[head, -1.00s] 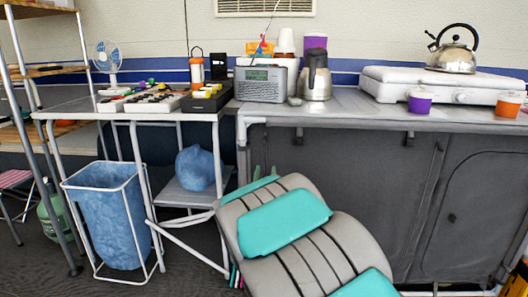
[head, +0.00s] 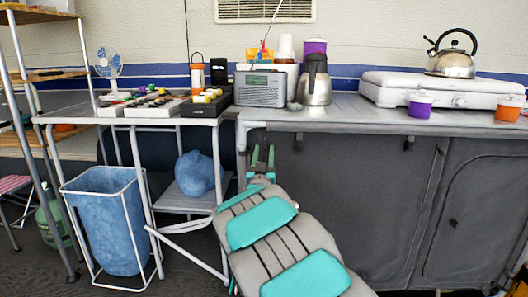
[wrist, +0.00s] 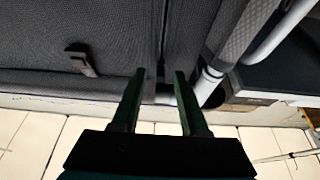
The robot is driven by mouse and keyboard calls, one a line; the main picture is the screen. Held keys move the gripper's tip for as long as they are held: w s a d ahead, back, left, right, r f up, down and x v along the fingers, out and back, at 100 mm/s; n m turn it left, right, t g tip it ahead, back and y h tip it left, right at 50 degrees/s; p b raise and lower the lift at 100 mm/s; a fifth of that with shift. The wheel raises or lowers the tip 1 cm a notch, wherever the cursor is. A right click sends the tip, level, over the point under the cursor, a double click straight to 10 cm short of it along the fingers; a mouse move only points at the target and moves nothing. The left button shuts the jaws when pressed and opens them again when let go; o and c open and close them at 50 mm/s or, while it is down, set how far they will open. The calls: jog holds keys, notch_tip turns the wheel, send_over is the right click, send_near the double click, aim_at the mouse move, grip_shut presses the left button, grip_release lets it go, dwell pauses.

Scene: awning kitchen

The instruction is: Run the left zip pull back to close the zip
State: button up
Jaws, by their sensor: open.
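The kitchen unit's grey fabric front (head: 345,215) hangs below the worktop. A small dark pull (head: 299,137) sits high on its left part. A dark tab, which looks like the same pull, shows at upper left in the wrist view (wrist: 80,60). My gripper (head: 263,152) is upright at the left end of the unit, left of this pull in the head view. Its two green fingers are apart and empty, also in the wrist view (wrist: 160,75), with dark fabric and a seam beyond them. The tab is outside the fingers, apart from them. The zip's track is not clear.
Similar dark tabs are farther right, one high (head: 409,143) and one lower (head: 453,221). The unit's pale corner post (head: 241,150) stands close to my gripper. The side table (head: 75,116), a blue bin (head: 108,215) and a blue bag (head: 198,172) are at left.

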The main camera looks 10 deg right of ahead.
jog(key=shift+w+r, duration=0.2)
jog(key=shift+w, duration=0.15)
grip_shut()
dwell(1.3)
